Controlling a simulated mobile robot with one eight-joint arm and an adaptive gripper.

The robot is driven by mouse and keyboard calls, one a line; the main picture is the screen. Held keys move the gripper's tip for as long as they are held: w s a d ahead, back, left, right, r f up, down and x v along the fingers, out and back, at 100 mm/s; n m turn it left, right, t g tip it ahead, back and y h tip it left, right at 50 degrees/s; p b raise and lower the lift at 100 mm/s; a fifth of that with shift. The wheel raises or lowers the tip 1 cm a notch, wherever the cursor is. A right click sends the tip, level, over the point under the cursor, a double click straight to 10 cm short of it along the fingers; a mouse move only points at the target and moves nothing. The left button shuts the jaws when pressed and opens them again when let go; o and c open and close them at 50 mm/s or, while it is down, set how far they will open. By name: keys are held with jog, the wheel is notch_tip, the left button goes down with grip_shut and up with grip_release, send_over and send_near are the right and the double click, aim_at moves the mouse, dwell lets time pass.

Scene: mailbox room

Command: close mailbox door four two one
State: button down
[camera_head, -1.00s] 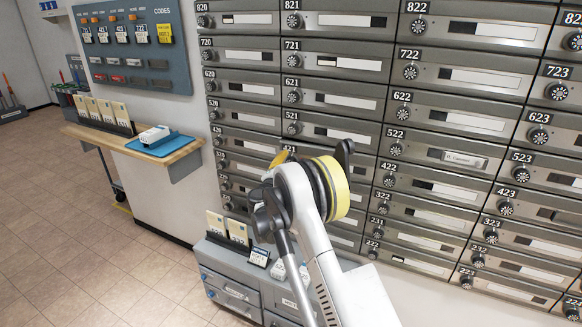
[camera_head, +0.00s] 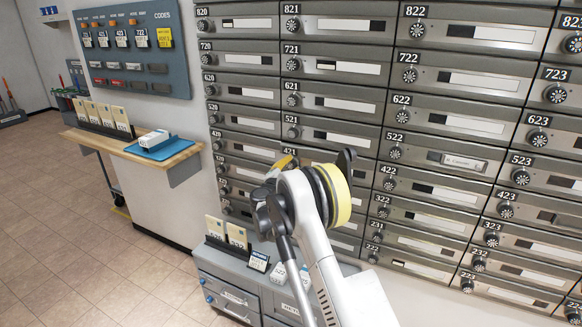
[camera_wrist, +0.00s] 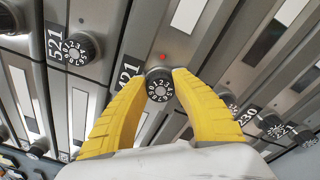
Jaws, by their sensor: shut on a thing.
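The mailbox door with the 421 label (camera_wrist: 126,74) is in the middle of the wrist view; the label is partly covered by a yellow finger. Its round black numbered dial (camera_wrist: 159,86) sits between the fingertips of my gripper (camera_wrist: 160,77). The two yellow fingers are closed on the dial's two sides. A small red light (camera_wrist: 163,57) shows just above the dial. In the head view my arm hides most of this door, and a bit of a yellow finger (camera_head: 284,161) shows. The door looks about flush with its neighbours, but I cannot tell if it is fully closed.
The dial of door 521 (camera_wrist: 80,49) stands close by on the left, and other dials (camera_wrist: 271,122) are at the lower right. A wooden counter (camera_head: 185,155) with a blue tray (camera_head: 160,152) and a grey drawer unit (camera_head: 235,268) stand left of my arm. Floor is free at left.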

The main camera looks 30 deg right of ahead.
jog(key=shift+x, duration=1.15)
jog(key=shift+r, duration=0.15)
jog(key=shift+w, duration=0.1)
jog(key=c, duration=1.1)
grip_release()
jog(key=o, duration=0.3)
jog(key=shift+w+d, duration=0.1)
jog(key=shift+d, duration=0.05)
jog(key=v, duration=1.2)
